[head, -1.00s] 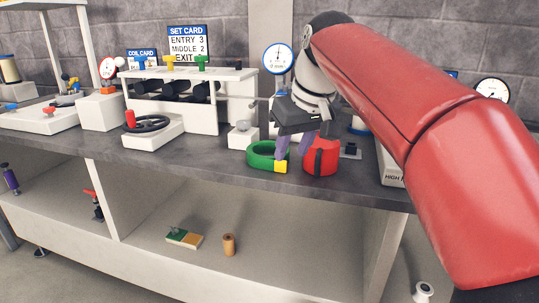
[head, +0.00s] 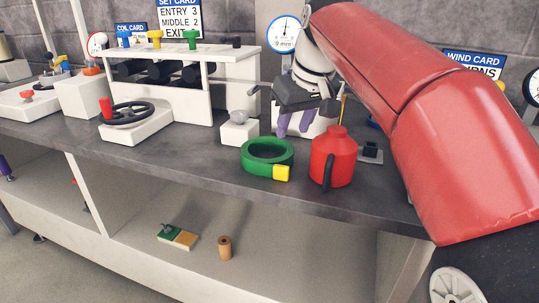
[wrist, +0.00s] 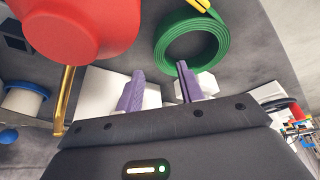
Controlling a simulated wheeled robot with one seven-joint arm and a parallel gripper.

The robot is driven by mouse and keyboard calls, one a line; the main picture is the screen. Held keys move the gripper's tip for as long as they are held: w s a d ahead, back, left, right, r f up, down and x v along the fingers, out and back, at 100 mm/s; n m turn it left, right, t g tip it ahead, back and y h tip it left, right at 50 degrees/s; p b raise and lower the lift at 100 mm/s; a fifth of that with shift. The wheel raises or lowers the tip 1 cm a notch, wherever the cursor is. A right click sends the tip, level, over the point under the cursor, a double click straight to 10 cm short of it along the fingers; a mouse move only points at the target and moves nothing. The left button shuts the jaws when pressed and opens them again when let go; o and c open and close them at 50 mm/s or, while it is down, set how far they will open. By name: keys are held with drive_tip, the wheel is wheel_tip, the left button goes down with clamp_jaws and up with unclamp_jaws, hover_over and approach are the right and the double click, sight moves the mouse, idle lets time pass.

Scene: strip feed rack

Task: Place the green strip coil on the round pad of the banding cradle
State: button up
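The green strip coil (head: 258,166) lies flat on the grey bench, with a yellow tab at its front right. It also shows in the wrist view (wrist: 165,53), beyond my fingertips. My gripper (head: 294,129) is above and behind the coil, apart from it. Its two purple fingers are spread with nothing held between them, as the wrist view (wrist: 160,78) also shows. A white block stands behind the fingers, partly hidden by my gripper. I cannot make out the cradle's round pad.
A red canister (head: 331,160) stands just right of the coil, close to my gripper. A small white block with a grey knob (head: 239,131) is at the coil's back left. A white base with a black handwheel (head: 133,114) stands further left. The bench's front edge is close to the coil.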

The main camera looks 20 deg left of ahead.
sight(289, 145)
drive_tip(key=x, duration=0.5)
drive_tip(key=shift+s+d+f+b, duration=0.15)
drive_tip(key=shift+f+b, duration=0.05)
drive_tip(key=shift+b, duration=0.15)
drive_tip(key=shift+c, duration=0.4)
clamp_jaws()
